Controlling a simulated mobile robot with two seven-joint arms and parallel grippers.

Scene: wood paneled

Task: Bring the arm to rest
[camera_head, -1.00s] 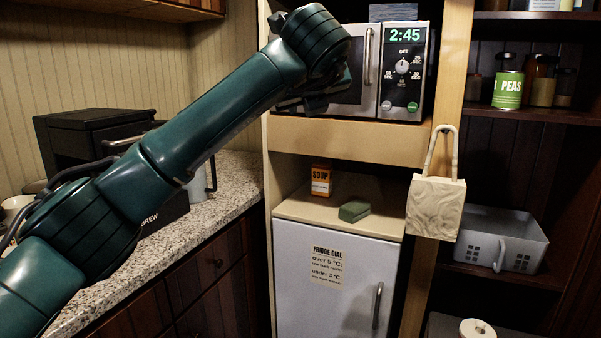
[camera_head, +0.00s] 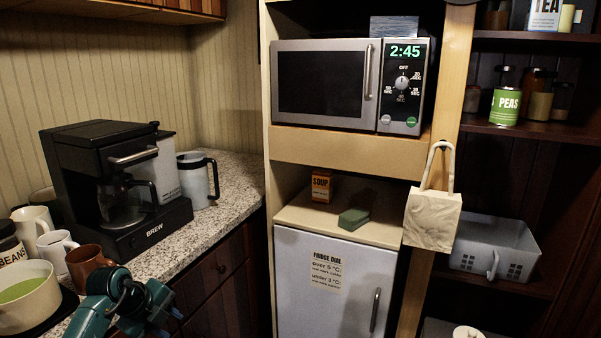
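My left arm shows only at the bottom left, in front of the counter edge, with its teal and dark end low in the picture. My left gripper (camera_head: 158,312) is small and dark there, and I cannot tell whether its fingers are open or shut. I see nothing held in it. It appears near a brown mug (camera_head: 86,266) and a pot of green soup (camera_head: 24,296), with the cabinet drawers behind it. My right gripper is not in view.
A coffee maker (camera_head: 107,175) and a steel jug (camera_head: 197,180) stand on the granite counter (camera_head: 236,182). The microwave (camera_head: 322,82) is shut above a shelf with a soup box (camera_head: 321,186) and a green sponge (camera_head: 353,219). The white fridge (camera_head: 330,290) is closed below.

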